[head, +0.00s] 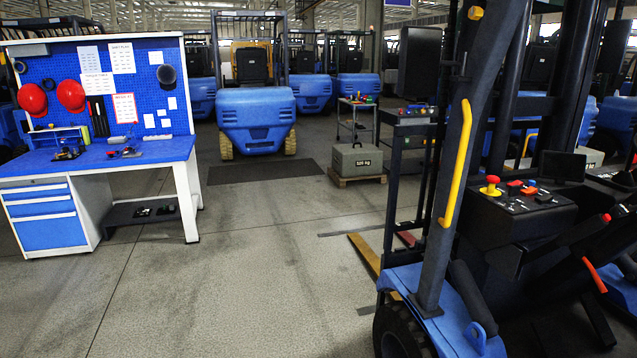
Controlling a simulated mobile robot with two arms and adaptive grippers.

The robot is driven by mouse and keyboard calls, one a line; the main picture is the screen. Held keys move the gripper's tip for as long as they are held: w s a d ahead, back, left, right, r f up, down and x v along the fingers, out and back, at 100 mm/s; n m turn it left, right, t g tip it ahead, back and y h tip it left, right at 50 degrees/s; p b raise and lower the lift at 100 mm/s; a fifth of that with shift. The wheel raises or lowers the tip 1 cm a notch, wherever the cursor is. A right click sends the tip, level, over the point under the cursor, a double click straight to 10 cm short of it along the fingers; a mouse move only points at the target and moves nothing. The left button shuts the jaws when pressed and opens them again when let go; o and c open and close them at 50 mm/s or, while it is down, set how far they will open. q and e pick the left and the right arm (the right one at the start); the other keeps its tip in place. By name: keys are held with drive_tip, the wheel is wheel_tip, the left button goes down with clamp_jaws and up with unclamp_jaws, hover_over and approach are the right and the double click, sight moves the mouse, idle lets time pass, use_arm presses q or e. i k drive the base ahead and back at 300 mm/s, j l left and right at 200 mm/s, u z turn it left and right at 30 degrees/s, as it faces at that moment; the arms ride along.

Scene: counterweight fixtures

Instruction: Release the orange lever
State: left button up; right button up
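I cannot tell from this view which position the lever is in. Neither of my grippers is in view.
The forklift's front wheel (401,333), post and yellow grab handle (457,163) stand between the open floor and the lever. A control panel with a red knob (491,186) is above. A blue workbench (110,155) stands left. The middle floor is clear.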

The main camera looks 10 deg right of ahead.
sight(580, 253)
drive_tip(key=z, duration=1.85)
